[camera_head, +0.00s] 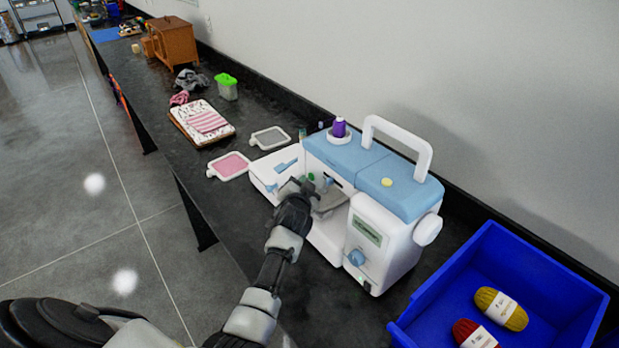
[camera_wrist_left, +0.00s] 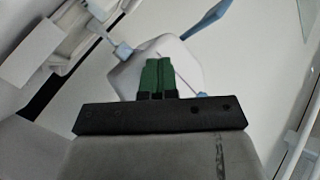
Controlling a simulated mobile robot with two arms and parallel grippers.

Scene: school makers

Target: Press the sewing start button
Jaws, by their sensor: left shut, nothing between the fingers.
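The white and blue sewing machine (camera_head: 382,222) stands on the dark counter. My left arm reaches to its front, and my left gripper (camera_head: 308,184) is at the needle area, under the blue top. In the left wrist view the green fingertips (camera_wrist_left: 158,76) are pressed together with nothing between them. A white rounded part (camera_wrist_left: 135,78) of the machine lies just beyond them; whether they touch it I cannot tell. A small green spot shows at the gripper in the head view; it may be a fingertip or a button. I cannot clearly make out the start button. My right gripper is not in view.
A blue bin (camera_head: 450,285) with yellow yarn (camera_head: 489,297) and red yarn (camera_head: 464,331) stands right of the machine. Left of it lie a pink-filled frame (camera_head: 229,166), a grey frame (camera_head: 270,137) and folded cloth (camera_head: 205,121). The wall runs close behind.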

